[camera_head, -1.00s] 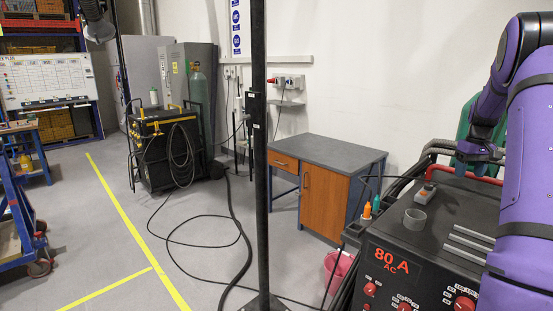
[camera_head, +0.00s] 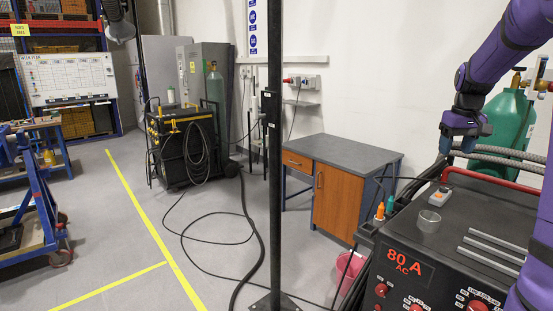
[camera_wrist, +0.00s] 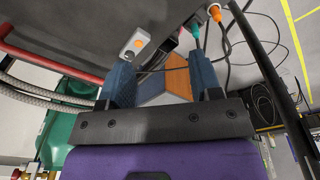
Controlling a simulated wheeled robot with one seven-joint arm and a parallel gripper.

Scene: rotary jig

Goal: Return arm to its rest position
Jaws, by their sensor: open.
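My purple arm (camera_head: 502,62) reaches in from the upper right in the head view. My gripper (camera_head: 458,150) points down with blue fingers, behind the top of the black machine marked 80 A (camera_head: 405,262). The wrist view also shows my gripper (camera_wrist: 163,75), with its two blue fingers well apart and nothing held between them. A small grey box with an orange button (camera_head: 440,196) lies on the machine top, apart from the fingers. It also shows in the wrist view (camera_wrist: 134,44), beyond the left finger.
A clear ring (camera_head: 429,221) and grey rods (camera_head: 492,250) lie on the machine top. A red rail (camera_head: 490,181), ribbed hoses (camera_head: 505,159) and a green cylinder (camera_head: 508,120) are close to the gripper. A black post (camera_head: 275,170) stands mid-view; a desk (camera_head: 345,152) is behind.

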